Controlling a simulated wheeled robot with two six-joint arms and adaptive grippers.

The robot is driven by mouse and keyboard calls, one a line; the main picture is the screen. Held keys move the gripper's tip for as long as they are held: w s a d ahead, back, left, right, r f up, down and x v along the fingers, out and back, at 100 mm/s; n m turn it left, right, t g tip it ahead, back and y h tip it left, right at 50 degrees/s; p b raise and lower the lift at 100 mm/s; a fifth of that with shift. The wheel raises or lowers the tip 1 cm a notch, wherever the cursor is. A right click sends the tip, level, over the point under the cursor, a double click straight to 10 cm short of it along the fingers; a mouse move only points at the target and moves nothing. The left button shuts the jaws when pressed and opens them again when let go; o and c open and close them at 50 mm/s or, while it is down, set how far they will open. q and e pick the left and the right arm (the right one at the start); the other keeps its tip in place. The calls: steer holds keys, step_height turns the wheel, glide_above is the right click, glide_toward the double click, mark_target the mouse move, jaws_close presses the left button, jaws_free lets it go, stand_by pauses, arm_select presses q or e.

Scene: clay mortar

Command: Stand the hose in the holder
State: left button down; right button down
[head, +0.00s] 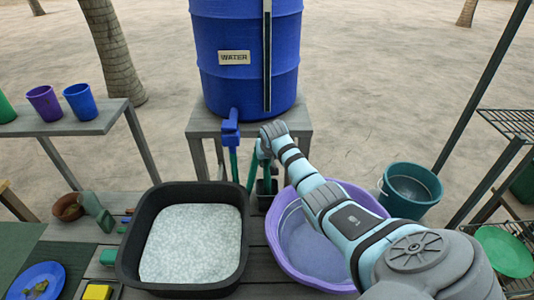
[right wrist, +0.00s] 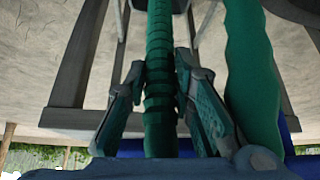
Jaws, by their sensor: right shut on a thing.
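The green ribbed hose (right wrist: 159,85) runs between the two fingers of my right gripper (right wrist: 163,98) in the right wrist view. The gripper is shut on it, with a finger on each side. In the head view the right gripper (head: 262,151) is beside the blue tap, in front of the barrel stand. A green length of hose (head: 234,163) hangs below the tap, and a smooth green length shows at the right of the wrist view. A dark holder (head: 266,187) stands below the gripper; whether the hose end is inside it cannot be told. My left gripper is out of view.
A blue water barrel (head: 246,80) stands on a grey stand (head: 298,122). A black tub (head: 128,255) of white material and a purple basin (head: 275,235) are on the near table. A teal bucket (head: 412,188) is at right. Cups stand on the left bench.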

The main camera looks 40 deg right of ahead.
steer(key=shift+w+a+f, duration=0.1)
steer(key=shift+f, duration=0.65)
steer(key=c, duration=1.3)
jaws_free()
steer(key=shift+o, duration=0.4)
steer(key=o, duration=0.7)
steer(key=shift+o, duration=0.2)
steer(key=shift+r, duration=0.1)
